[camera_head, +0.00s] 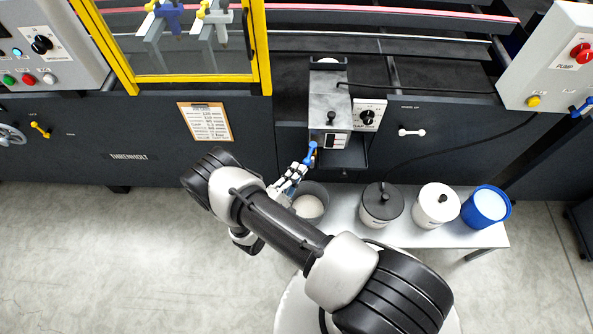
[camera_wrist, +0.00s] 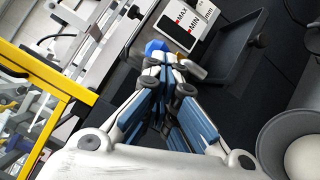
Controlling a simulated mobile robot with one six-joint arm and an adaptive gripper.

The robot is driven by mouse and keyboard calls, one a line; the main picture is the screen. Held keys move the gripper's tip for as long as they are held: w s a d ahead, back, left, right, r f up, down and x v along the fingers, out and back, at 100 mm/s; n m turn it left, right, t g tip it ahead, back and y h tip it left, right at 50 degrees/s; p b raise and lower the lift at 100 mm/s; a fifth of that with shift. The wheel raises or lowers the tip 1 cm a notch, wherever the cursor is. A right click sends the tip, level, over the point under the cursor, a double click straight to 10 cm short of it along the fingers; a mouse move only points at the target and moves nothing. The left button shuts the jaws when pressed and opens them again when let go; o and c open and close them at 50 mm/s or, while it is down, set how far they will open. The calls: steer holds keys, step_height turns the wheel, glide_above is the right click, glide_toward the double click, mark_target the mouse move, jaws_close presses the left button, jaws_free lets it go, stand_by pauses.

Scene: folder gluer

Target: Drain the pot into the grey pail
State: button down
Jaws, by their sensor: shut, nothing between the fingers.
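The pot (camera_head: 329,104) is a grey metal box on the machine's front, with a black knob on its lid. Its white MAX/MIN gauge (camera_wrist: 186,24) shows in the wrist view. A blue tap handle (camera_head: 311,154) is low on its front; it also shows in the wrist view (camera_wrist: 155,47). My gripper (camera_head: 301,168) is shut and empty, its tips right at the blue handle; I cannot tell whether they touch. The grey pail (camera_head: 325,193) stands on the bench beside my gripper, partly hidden by my arm, with something pale inside. Its rim shows at lower right in the wrist view (camera_wrist: 263,140).
A dark drip tray (camera_head: 352,157) sits under the pot. On the bench (camera_head: 430,237) stand a dark-lidded pail (camera_head: 381,212), a white-lidded pail (camera_head: 428,216) and a blue pail (camera_head: 478,212). A yellow-framed guard (camera_head: 262,60) is left of the pot.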

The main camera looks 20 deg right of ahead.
steer(key=w+a+f+b+v, duration=0.1)
steer(key=b+v, duration=0.1)
steer(key=v, duration=0.9)
steer(key=w+d+r+y+b, duration=0.1)
steer(key=w+d+r+y, duration=0.1)
steer(key=w+d, duration=0.7)
steer(key=shift+r+n+y, duration=0.25)
steer(key=shift+n+y, duration=0.15)
steer(key=shift+w, duration=0.1)
